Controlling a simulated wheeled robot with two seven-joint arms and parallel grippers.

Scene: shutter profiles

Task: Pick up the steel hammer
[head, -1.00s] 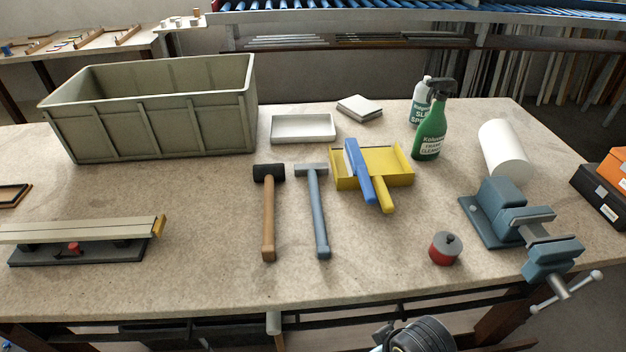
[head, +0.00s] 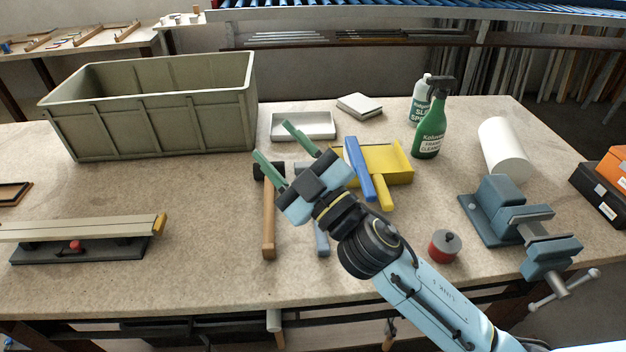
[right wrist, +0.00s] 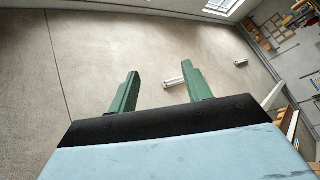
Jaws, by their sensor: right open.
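The steel hammer (head: 322,243) lies on the workbench with its blue-grey handle toward the front edge. My right gripper and wrist cover most of it in the head view; the lower end of the handle shows. A mallet (head: 268,225) with a black head and wooden handle lies just left of it. My right gripper (head: 275,141) is open and empty, its green fingers pointing up and left above the hammer heads. In the right wrist view the fingers (right wrist: 160,72) are apart with nothing between them, and the hammer is not visible there. My left gripper is not in view.
A yellow dustpan (head: 398,160) with a blue brush (head: 358,168) lies close to the right. A white tray (head: 303,126) is behind, a large grey-green crate (head: 150,110) at back left. A red tin (head: 444,245) and a vise (head: 510,220) stand right.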

